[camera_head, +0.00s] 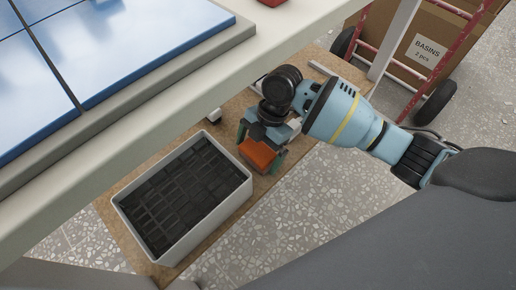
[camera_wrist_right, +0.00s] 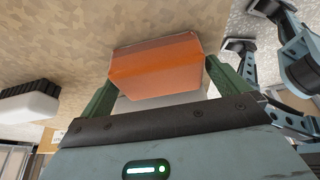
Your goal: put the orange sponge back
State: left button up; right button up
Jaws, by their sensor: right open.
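The orange sponge (camera_head: 258,154) is low over the brown board, just right of the grey crate's far end in the head view. My right gripper (camera_head: 260,158) is around it, with a green finger on either side. In the right wrist view the sponge (camera_wrist_right: 155,68) fills most of the space between the two green fingers of my right gripper (camera_wrist_right: 162,72). The jaws are open; I cannot tell whether either finger touches the sponge. A pale surface shows just below the orange part. Whether the sponge rests on the board is unclear. My left gripper does not show.
A grey crate (camera_head: 222,217) with a dark gridded inside stands on the brown board (camera_head: 120,222). The white bench edge (camera_head: 190,92) with blue panels overhangs at left. A red hand truck (camera_head: 420,85) with a basin carton (camera_head: 405,45) stands at back right. Speckled floor is clear beside the board.

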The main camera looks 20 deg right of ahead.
jog(key=p+v, duration=0.3)
jog(key=v, duration=0.9)
jog(key=shift+p, duration=0.4)
dwell(0.9)
